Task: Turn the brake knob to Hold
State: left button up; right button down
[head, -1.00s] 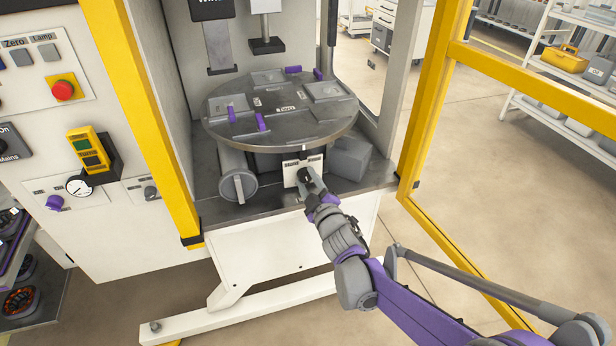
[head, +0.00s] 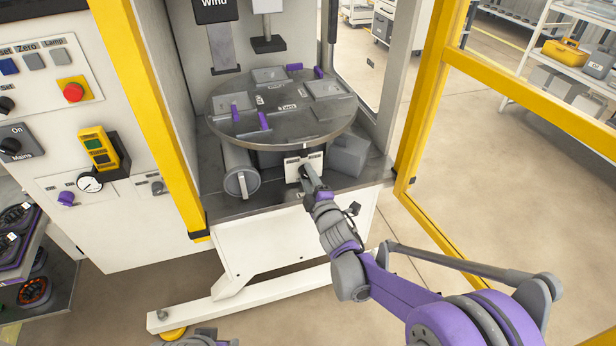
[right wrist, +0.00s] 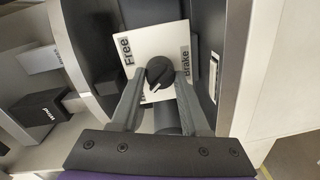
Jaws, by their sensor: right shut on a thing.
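The brake knob (right wrist: 160,72) is black and round with a white pointer mark, on a white plate (right wrist: 150,40). In the right wrist view its mark points toward the bottom and slightly left. "Free" reads on the plate left of the knob and "Brake" on the right; I see no "Hold" lettering. My right gripper (right wrist: 158,88) is shut on the knob, one finger on each side. In the head view the plate (head: 291,164) sits under the round table, and my right gripper (head: 307,176) covers most of the knob.
The round grey table (head: 225,141) with purple clamps overhangs the knob. A grey cylinder (head: 240,172) is left of the plate and a grey block (head: 349,156) right of it. Yellow frame posts (head: 150,110) flank the opening. A control panel (head: 50,85) stands at left.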

jog(key=shift+c, duration=2)
grip_release()
jog(key=v, duration=1.1)
jog(key=shift+d, duration=0.1)
